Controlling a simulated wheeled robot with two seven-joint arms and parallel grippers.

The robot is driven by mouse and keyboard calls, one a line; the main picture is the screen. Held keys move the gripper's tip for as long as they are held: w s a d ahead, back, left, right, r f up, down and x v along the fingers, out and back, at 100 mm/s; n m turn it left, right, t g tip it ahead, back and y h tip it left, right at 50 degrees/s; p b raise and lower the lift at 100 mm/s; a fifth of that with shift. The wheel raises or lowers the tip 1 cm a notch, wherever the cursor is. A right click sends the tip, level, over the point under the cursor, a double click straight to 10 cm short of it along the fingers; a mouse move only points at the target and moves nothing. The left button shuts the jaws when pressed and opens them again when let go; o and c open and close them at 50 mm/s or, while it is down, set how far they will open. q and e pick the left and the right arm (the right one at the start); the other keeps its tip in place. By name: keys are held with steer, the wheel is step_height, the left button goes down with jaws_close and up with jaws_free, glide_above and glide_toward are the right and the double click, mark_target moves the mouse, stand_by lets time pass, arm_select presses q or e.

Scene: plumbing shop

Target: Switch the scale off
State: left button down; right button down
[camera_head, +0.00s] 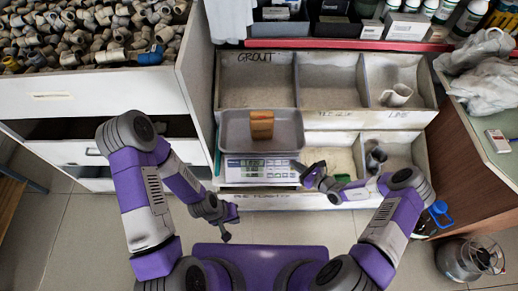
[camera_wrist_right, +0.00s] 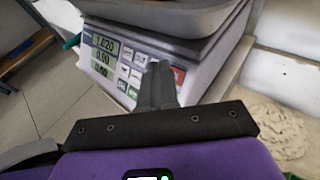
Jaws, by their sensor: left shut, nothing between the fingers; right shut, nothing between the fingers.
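The scale (camera_head: 232,172) stands in front of the bins, with a metal pan (camera_head: 233,130) on top holding a brown block (camera_head: 262,124). In the right wrist view, the scale's display (camera_wrist_right: 103,58) is lit and its top line seems to read 1.020. Beside it are several pale keys and an orange-red key (camera_wrist_right: 179,76). My right gripper (camera_head: 299,168) is shut and empty at the right end of the scale's front panel. In the wrist view its fingertips (camera_wrist_right: 158,70) overlap the keypad just left of the red key; contact is unclear. My left gripper (camera_head: 225,237) is shut and empty, low over the floor.
Bins marked GROUT (camera_head: 255,80) and others lie behind and right of the scale; one holds a white jug (camera_head: 396,95). A drawer of pipe fittings (camera_head: 75,40) is at left. A counter (camera_head: 480,130) stands at right, with a blue-handled item (camera_head: 438,212) below it.

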steer(key=shift+w+f, duration=0.25)
steer(key=shift+f, duration=0.05)
steer(key=shift+w+f+b, duration=0.15)
steer(key=shift+b, duration=0.3)
stand_by(0.4)
steer(key=shift+s+r+p, duration=0.45)
steer(key=shift+r+p, duration=0.05)
steer(key=shift+p, duration=0.3)
steer(key=s+r+p, duration=0.4)
steer(key=p, duration=0.2)
steer(key=shift+s+r, duration=0.15)
